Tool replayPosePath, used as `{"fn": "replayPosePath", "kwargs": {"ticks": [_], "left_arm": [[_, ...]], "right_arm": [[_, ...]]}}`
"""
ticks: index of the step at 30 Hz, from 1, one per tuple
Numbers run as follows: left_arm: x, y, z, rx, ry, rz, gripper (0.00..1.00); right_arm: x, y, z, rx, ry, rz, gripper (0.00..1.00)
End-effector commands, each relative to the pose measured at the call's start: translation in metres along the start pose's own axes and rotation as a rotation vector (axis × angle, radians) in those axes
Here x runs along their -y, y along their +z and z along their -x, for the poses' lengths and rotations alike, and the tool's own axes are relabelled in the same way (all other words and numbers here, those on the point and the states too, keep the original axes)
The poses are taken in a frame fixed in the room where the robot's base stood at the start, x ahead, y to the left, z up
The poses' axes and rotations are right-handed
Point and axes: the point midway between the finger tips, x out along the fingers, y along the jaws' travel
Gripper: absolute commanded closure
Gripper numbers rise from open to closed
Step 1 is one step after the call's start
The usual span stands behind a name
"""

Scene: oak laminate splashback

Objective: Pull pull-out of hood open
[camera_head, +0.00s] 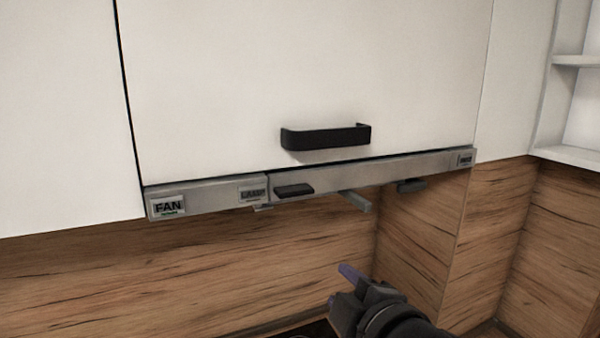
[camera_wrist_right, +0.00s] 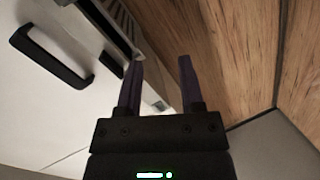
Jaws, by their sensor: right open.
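The hood's pull-out is a thin grey metal strip (camera_head: 400,168) under the white cabinet, with labels reading FAN and, less clearly, LAMP. It looks pushed in, close to flush with the cabinet front. A small dark slider (camera_head: 294,190) sits on its front, and a grey bar (camera_head: 356,201) sticks out beneath. My right gripper (camera_head: 342,283) is below and in front of the strip, apart from it. In the right wrist view its two purple-tipped fingers (camera_wrist_right: 161,82) are spread with nothing between them. The left gripper is not in view.
A black handle (camera_head: 326,137) juts from the white cabinet door (camera_head: 300,60) above the strip; it also shows in the wrist view (camera_wrist_right: 50,62). Wooden splashback (camera_head: 270,260) lies behind and to the right. White open shelves (camera_head: 580,60) are at upper right.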

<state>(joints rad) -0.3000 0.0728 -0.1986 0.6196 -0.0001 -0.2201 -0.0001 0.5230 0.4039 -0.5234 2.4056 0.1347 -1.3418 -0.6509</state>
Motion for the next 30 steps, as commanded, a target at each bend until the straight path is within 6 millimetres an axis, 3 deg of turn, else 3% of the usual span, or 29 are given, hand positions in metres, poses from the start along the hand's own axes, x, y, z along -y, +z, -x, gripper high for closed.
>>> {"fn": "replayPosePath", "kwargs": {"ticks": [1, 3, 7, 11, 21, 30], "left_arm": [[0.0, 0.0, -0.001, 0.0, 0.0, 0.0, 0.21], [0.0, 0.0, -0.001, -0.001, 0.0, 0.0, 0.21], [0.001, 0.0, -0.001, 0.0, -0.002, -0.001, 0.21], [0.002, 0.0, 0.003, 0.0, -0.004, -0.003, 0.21], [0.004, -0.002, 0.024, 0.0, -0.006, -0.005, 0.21], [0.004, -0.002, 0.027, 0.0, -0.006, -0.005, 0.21]], "right_arm": [[-0.023, -0.013, 0.001, -0.038, 0.063, 0.11, 0.51], [-0.047, -0.029, 0.004, -0.075, 0.134, 0.246, 0.51], [-0.07, -0.045, 0.009, -0.105, 0.204, 0.38, 0.51], [-0.077, -0.049, 0.0, -0.108, 0.213, 0.4, 0.51], [-0.09, -0.06, -0.068, -0.107, 0.212, 0.395, 0.51], [-0.091, -0.061, -0.087, -0.107, 0.213, 0.395, 0.51]]}}
